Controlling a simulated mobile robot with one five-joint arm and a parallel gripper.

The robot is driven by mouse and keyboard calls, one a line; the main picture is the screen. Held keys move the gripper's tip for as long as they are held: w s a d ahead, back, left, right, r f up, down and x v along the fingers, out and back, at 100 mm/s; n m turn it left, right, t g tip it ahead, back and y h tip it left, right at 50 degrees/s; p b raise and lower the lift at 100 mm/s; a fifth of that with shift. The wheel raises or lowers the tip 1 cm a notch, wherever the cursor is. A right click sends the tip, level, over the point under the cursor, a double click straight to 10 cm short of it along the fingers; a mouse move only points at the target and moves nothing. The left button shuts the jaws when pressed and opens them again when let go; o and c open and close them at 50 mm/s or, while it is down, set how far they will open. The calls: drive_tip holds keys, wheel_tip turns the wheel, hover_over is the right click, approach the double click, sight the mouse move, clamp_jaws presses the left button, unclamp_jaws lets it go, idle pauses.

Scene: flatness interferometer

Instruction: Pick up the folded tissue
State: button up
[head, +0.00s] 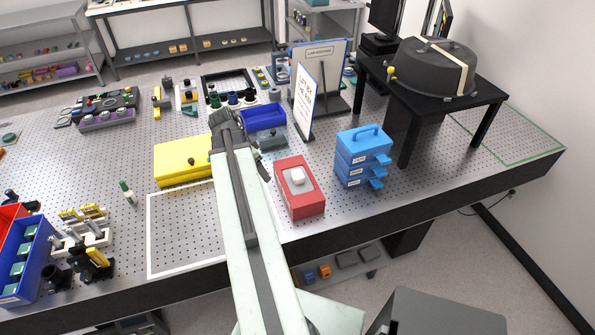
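A small white folded piece (297,176), which looks like the tissue, sits on the grey top of a red box (302,205) right of my arm. My arm reaches forward from the bottom middle over the perforated table. My gripper (227,121) is at its far end, beyond and left of the red box, apart from the white piece. The fingers are small and dark against dark parts behind them, so their opening does not show clearly.
A yellow case (183,161) lies left of my arm, and a blue bin (263,117) stands beyond. Blue stacked drawers (361,158) stand right of the red box. An upright sign (304,100) stands behind it. A black raised stand (480,98) carries a round grey instrument (432,66).

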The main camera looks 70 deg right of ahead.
sight(298, 173)
drive_tip(key=s+d+m, duration=0.1)
drive_tip(key=s+d, duration=0.1)
drive_tip(key=s, duration=0.1)
drive_tip(key=s+d+m+b, duration=0.1)
drive_tip(key=s+d+m, duration=0.1)
drive_tip(key=s, duration=0.2)
drive_tip(key=s+d+m+g+b, duration=0.1)
drive_tip(key=s+d, duration=0.1)
drive_tip(key=s, duration=0.1)
drive_tip(key=shift+s+d+f+m, duration=0.1)
drive_tip(key=shift+s+f+m, duration=0.2)
drive_tip(key=shift+f, duration=0.1)
drive_tip(key=b+x, duration=0.5)
drive_tip(key=shift+d+f, duration=0.1)
drive_tip(key=shift+f, duration=0.05)
drive_tip(key=shift+w, duration=0.1)
drive_tip(key=shift+c, duration=0.3)
drive_tip(key=c, duration=1.3)
drive_tip(key=shift+c, duration=0.2)
drive_tip(key=shift+r+p, duration=0.3)
wheel_tip(298, 173, up, 10)
drive_tip(key=p, duration=0.9)
drive_tip(key=shift+f+p, duration=0.15)
drive_tip(key=shift+p, duration=0.2)
